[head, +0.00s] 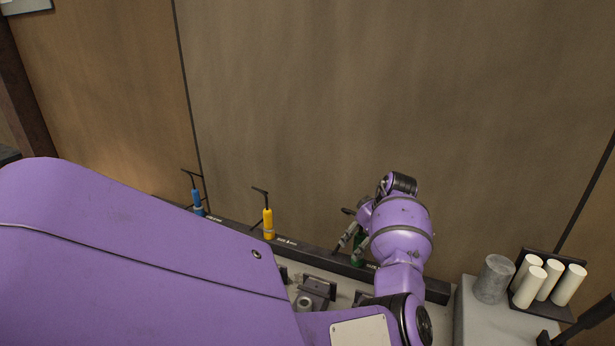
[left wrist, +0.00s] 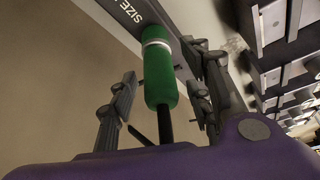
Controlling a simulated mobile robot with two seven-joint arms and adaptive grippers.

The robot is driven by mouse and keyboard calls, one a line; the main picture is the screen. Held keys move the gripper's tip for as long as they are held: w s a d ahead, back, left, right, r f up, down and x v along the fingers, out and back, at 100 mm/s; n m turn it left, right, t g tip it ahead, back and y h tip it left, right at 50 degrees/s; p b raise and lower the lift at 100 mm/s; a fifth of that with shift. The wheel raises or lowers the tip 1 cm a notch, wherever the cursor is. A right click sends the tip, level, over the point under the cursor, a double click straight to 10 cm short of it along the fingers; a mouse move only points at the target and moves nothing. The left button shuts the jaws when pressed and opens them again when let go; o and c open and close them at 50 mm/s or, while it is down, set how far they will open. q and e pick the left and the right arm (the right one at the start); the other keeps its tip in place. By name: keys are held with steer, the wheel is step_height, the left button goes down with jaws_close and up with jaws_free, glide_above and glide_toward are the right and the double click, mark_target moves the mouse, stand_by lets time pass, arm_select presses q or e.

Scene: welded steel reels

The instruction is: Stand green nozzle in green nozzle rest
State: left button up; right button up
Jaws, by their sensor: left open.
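The green nozzle (left wrist: 159,72), with a pale band near one end, is seen between the two fingers of my left gripper (left wrist: 160,95) in the left wrist view. The fingers are apart, with gaps to both sides of it. Its banded end meets the dark labelled rail (left wrist: 186,52), where the green nozzle rest appears to be; the seat itself is hidden. In the head view, my left gripper (head: 350,238) is at the rail, and only a little of the green nozzle (head: 358,247) shows behind the fingers.
A yellow nozzle (head: 268,222) and a blue nozzle (head: 196,199) stand upright along the rail to the left. Metal fixtures (head: 316,290) lie in front. A grey cylinder (head: 494,279) and several cream cylinders (head: 529,287) stand at right. A wall (head: 400,100) rises behind.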

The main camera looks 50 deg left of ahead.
arm_select(q)
step_height(320, 180, up, 3)
steer(key=shift+f+p, duration=0.2)
steer(key=shift+p, duration=0.25)
steer(key=shift+r, duration=3.7)
arm_select(e)
steer(key=shift+w+r+t, duration=0.3)
steer(key=shift+w+r, duration=0.6)
steer(key=shift+r, duration=0.1)
